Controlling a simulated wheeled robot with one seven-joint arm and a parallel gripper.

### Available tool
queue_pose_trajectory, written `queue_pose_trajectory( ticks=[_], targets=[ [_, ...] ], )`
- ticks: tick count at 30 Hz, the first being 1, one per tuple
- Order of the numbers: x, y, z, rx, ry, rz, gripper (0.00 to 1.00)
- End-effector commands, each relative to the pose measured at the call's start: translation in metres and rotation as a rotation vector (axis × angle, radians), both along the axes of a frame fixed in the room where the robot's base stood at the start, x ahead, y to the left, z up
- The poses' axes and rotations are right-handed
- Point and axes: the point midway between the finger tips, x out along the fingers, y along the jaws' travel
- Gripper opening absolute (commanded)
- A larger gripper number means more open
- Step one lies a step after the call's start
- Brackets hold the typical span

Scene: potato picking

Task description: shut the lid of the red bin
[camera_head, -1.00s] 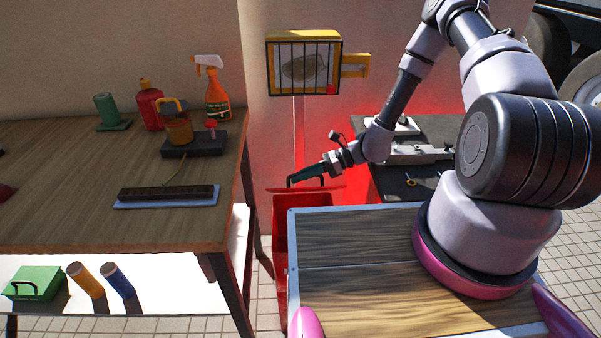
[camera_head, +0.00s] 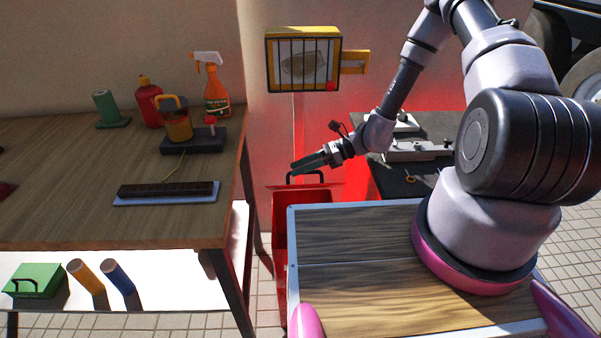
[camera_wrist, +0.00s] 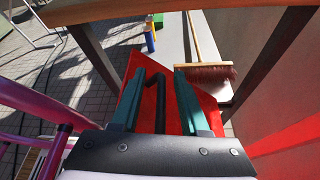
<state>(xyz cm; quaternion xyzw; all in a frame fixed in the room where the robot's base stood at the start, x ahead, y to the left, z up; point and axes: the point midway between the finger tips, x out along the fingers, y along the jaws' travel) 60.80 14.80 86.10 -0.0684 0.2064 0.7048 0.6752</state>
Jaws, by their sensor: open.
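The red bin (camera_head: 281,240) stands on the floor between the workbench and my base in the head view, partly hidden by my deck. Its lid (camera_head: 330,190) shows as a thin red edge at the back of the bin and appears raised. A black handle (camera_head: 305,173) stands on the lid. My gripper (camera_head: 295,168) is open at the handle. In the wrist view, the handle (camera_wrist: 157,85) lies between the fingers of my gripper (camera_wrist: 162,78), over the red panel (camera_wrist: 200,95). I cannot tell whether the fingers touch it.
The wooden workbench (camera_head: 60,215), with bottles and tools, stands left of the bin. A yellow barred box (camera_head: 303,60) hangs on the wall behind. A dark table (camera_head: 430,185) is close on the right. A broom (camera_wrist: 205,72) shows beyond the bin in the wrist view.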

Motion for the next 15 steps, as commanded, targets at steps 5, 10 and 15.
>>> queue_pose_trajectory(
  ticks=[5, 10, 15],
  targets=[
    [0.000, 0.000, 0.037, -0.002, -0.004, 0.001, 0.45],
    [0.001, -0.001, 0.063, -0.002, -0.004, 0.000, 0.45],
    [0.000, -0.001, 0.076, -0.001, -0.001, 0.000, 0.45]
  ],
)
